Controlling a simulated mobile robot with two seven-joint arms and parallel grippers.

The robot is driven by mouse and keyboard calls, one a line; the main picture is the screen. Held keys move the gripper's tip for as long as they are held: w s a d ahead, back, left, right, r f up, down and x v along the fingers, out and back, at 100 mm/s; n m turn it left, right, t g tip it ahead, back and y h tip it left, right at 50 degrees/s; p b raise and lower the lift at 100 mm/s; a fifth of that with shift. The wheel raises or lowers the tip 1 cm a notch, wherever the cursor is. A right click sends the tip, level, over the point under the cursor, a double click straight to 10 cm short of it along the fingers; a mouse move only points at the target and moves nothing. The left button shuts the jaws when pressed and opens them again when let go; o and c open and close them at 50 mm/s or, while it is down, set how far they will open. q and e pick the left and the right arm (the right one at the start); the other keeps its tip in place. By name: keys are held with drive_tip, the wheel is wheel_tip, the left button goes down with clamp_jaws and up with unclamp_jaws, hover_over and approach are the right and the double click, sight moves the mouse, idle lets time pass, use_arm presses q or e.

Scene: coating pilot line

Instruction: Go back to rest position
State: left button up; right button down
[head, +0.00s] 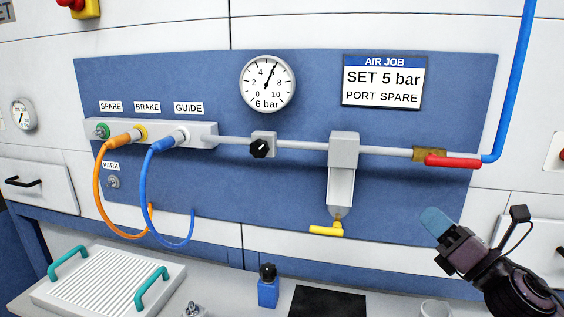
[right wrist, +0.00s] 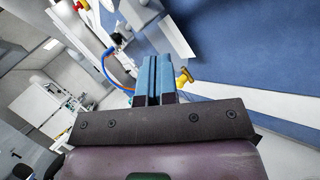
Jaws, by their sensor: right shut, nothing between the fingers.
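My right gripper (head: 437,222) is at the lower right in the head view, in front of the panel's lower right edge. Its blue fingertips are shut with nothing between them. In the right wrist view the shut fingers (right wrist: 155,78) point up the picture, and a yellow handle (right wrist: 184,77) shows just behind and right of them. The gripper appears apart from everything on the panel. My left gripper is not in view.
A blue panel (head: 300,205) carries a gauge (head: 267,84), black knob (head: 260,148), yellow drain handle (head: 326,229) and red lever (head: 453,161). Orange (head: 98,190) and blue (head: 144,195) hoses hang left. Below are a ribbed tray (head: 100,283), blue bottle (head: 268,290) and black mat (head: 327,302).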

drive_tip(key=s+d+f+m+g+h, duration=0.3)
drive_tip(key=s+f+m+h, duration=0.35)
drive_tip(key=f+m, duration=0.55)
drive_tip(key=s+d+f+m+g+h, duration=0.3)
drive_tip(key=s+f+m+h, duration=0.45)
drive_tip(key=m, duration=0.65)
drive_tip(key=s+a+f+m+g+y, duration=0.1)
drive_tip(key=s+a+f+m+g, duration=0.2)
drive_tip(key=s+f+m+g, duration=0.45)
drive_tip(key=s+a+f+m+g+y, duration=0.1)
drive_tip(key=s+a+f+m+g, duration=0.3)
drive_tip(key=s, duration=0.6)
drive_tip(key=w+d+f+n+t, duration=0.1)
drive_tip(key=w+f+n+t, duration=0.1)
drive_tip(key=w+f+t, duration=0.5)
drive_tip(key=shift+d+f+t, duration=0.4)
drive_tip(key=shift+f+t, duration=0.95)
drive_tip(key=shift+f, duration=0.9)
drive_tip(key=shift+w, duration=0.1)
